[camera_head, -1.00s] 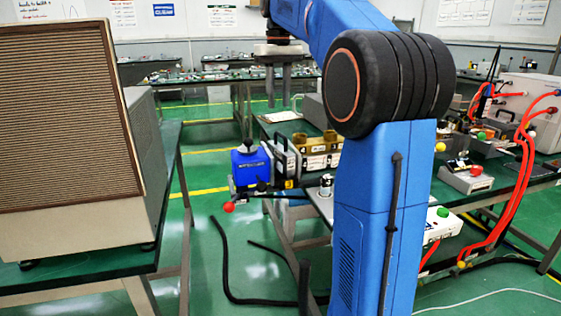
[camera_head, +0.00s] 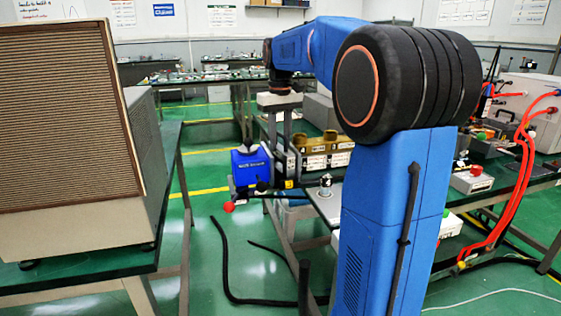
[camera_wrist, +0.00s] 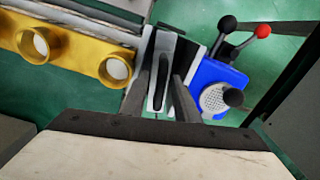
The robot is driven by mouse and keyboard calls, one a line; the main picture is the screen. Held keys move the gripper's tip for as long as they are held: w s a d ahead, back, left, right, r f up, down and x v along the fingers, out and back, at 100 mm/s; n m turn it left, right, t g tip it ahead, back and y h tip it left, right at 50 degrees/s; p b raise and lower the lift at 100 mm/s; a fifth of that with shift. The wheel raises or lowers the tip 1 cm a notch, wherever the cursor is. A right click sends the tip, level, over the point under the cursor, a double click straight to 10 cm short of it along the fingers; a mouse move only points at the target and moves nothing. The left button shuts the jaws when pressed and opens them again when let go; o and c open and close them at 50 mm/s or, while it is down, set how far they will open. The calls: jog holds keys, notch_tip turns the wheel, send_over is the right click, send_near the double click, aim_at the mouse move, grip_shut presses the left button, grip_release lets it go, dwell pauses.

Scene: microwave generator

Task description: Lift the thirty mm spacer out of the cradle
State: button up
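My gripper (camera_head: 279,138) points straight down, lowered in front of the gold holder at the table's near left end. In the wrist view my gripper (camera_wrist: 160,85) has its two fingers apart, one on each side of a pale grey handle-like piece (camera_wrist: 163,50) with a dark slot. I cannot tell whether the fingers touch it. This piece stands between the gold holder (camera_wrist: 75,52) and a blue device (camera_wrist: 213,75). The gold holder has round openings and shows numbered labels in the head view (camera_head: 318,145). No readable marking identifies the thirty mm spacer.
The blue device (camera_head: 250,165), with a red ball knob (camera_head: 229,207), stands close to the left of my fingers. A small metal item (camera_head: 325,185) is on the table to the right. A large beige cabinet (camera_head: 65,140) stands on the left bench. Red hoses hang at right.

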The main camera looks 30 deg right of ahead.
jog(key=shift+s+f, duration=0.1)
jog(key=shift+f, duration=1.35)
grip_shut()
jog(key=shift+r, duration=0.1)
